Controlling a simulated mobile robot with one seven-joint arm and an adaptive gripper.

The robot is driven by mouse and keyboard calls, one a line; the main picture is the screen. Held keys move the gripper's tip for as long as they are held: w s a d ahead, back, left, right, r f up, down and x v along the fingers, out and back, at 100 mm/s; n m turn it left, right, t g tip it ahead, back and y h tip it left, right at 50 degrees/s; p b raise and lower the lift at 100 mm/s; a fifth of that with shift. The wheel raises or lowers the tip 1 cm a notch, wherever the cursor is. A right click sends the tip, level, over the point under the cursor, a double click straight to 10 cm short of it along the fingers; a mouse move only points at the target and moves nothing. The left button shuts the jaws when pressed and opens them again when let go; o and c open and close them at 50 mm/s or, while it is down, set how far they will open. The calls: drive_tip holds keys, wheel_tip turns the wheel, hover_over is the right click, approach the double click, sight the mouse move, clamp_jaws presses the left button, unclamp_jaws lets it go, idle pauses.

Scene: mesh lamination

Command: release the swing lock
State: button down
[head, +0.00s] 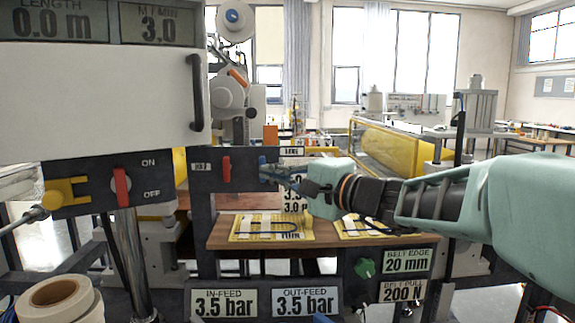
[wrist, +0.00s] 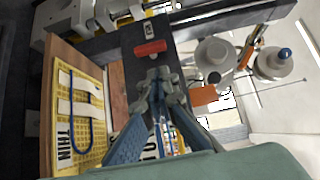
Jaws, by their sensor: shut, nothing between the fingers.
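My gripper (head: 268,170) is shut and empty, in front of the dark crossbar (head: 247,183). In the wrist view its fingertips (wrist: 160,76) come together just short of a red lever (wrist: 150,48). In the head view this red lever (head: 226,169) stands upright on the crossbar, to the left of the fingertips and apart from them. A small label (head: 200,167) sits beside it, too small to read surely. No part is clearly marked as the swing lock, so I cannot tell for certain which it is. Part of the crossbar is hidden behind my gripper.
Another red lever (head: 121,187) sits on the ON/OFF panel at left. An orange handle (head: 238,77) is on the mechanism above. Yellow mats (head: 270,236) lie on the wooden table (head: 222,232) below my gripper. A green knob (head: 364,267) is lower right.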

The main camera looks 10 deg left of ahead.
sight(230, 160)
drive_tip(key=p+x, duration=0.1)
drive_tip(key=x, duration=0.9)
drive_tip(key=shift+s+a+r+g+p, duration=0.1)
drive_tip(key=shift+r+g+p, duration=0.1)
drive_tip(key=shift+g+p, duration=0.15)
drive_tip(key=shift+a+r+n+h+p, duration=0.1)
drive_tip(key=shift+r+n+h+p, duration=0.2)
drive_tip(key=shift+n+h+p, duration=0.45)
idle(0.3)
